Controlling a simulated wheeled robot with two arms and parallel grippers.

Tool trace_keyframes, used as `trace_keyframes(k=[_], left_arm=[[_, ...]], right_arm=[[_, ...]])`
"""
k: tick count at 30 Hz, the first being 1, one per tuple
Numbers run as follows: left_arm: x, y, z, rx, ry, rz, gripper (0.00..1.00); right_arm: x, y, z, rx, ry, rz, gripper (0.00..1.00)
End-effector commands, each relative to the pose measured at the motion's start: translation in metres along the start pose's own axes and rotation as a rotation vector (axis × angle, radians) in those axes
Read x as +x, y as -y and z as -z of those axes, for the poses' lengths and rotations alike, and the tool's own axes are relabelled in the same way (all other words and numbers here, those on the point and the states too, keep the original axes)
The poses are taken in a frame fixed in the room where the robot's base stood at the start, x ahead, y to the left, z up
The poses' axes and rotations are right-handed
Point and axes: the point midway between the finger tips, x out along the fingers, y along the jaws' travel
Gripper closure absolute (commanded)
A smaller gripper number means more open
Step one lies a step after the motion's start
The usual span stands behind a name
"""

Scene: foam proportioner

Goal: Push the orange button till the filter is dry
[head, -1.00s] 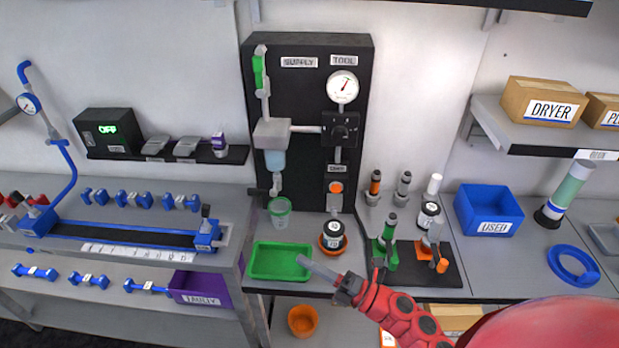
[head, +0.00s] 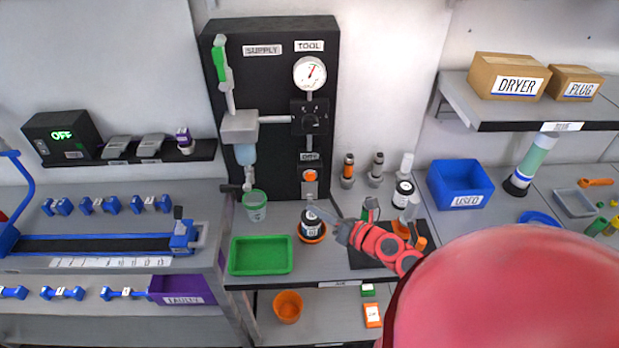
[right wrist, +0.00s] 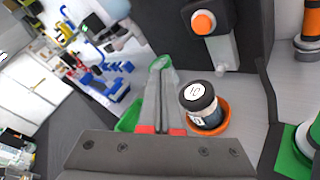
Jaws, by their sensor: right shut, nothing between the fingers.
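The orange button (head: 310,175) is low on the right side of the black panel (head: 270,80); it also shows in the right wrist view (right wrist: 203,22). The filter with a pale blue bowl (head: 246,154) hangs under a grey block on the panel's left side. My right gripper (head: 313,211) is shut and empty. My left gripper is not in view.
A green cup (head: 255,206) stands under the filter, a green tray (head: 261,256) in front. Bottles and tools crowd the black mat to the right.

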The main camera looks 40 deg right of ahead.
Motion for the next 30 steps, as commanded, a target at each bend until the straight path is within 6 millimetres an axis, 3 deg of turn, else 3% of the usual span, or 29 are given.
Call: trace_keyframes(k=[13, 18, 30], left_arm=[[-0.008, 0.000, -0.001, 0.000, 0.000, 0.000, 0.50], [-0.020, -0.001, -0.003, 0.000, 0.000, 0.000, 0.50], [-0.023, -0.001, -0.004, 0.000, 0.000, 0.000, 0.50]], right_arm=[[0.041, 0.027, -0.029, 0.001, 0.002, -0.005, 1.00], [0.053, 0.039, -0.036, -0.001, 0.000, -0.002, 1.00], [0.060, 0.042, -0.043, 0.001, 0.000, -0.002, 1.00]])
